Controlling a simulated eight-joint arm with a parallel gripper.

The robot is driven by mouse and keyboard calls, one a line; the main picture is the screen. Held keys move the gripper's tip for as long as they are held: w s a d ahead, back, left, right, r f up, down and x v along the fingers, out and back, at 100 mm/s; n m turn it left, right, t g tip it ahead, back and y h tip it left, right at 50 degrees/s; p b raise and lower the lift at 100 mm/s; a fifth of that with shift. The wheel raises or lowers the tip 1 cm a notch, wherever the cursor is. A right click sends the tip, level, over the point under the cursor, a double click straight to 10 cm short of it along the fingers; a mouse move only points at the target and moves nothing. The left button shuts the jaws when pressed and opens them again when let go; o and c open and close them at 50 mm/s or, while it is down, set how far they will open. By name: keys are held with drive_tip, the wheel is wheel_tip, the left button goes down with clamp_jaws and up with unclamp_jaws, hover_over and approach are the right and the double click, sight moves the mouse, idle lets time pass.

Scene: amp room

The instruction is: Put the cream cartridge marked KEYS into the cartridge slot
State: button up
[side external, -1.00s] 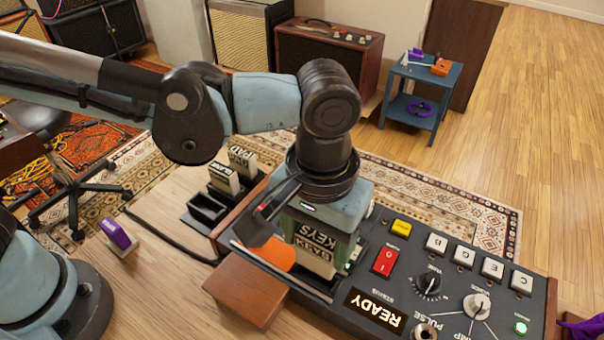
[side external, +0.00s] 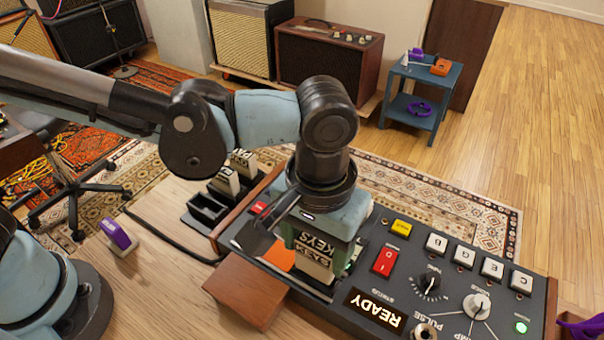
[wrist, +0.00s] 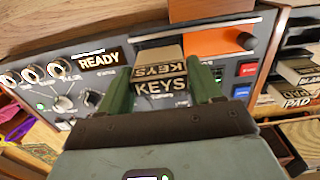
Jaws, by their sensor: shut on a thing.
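My gripper (wrist: 160,92) is shut on the cream cartridge marked KEYS (wrist: 160,88); its green fingers are on either side of it. In the side external view, my gripper (side external: 325,232) holds the cartridge (side external: 316,262) low over the console, beside an orange part (side external: 279,257). That orange part also shows in the wrist view (wrist: 215,42). The cartridge slot is hidden by the cartridge and gripper, so I cannot tell whether the cartridge's lower end is in it. The console display (side external: 375,311) reads READY.
A black rack (side external: 207,208) with other cream cartridges (side external: 226,181) stands behind the console's left end. A brown wooden block (side external: 245,295) is in front. Red (side external: 385,262) and yellow (side external: 401,228) buttons and knobs lie to the right. A purple-topped object (side external: 117,235) stands at left.

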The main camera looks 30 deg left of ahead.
drive_tip(key=shift+f, duration=1.9)
idle(1.9)
drive_tip(key=o, duration=1.2)
drive_tip(key=shift+o, duration=0.2)
drive_tip(key=shift+r, duration=0.1)
drive_tip(key=shift+r, duration=3.45)
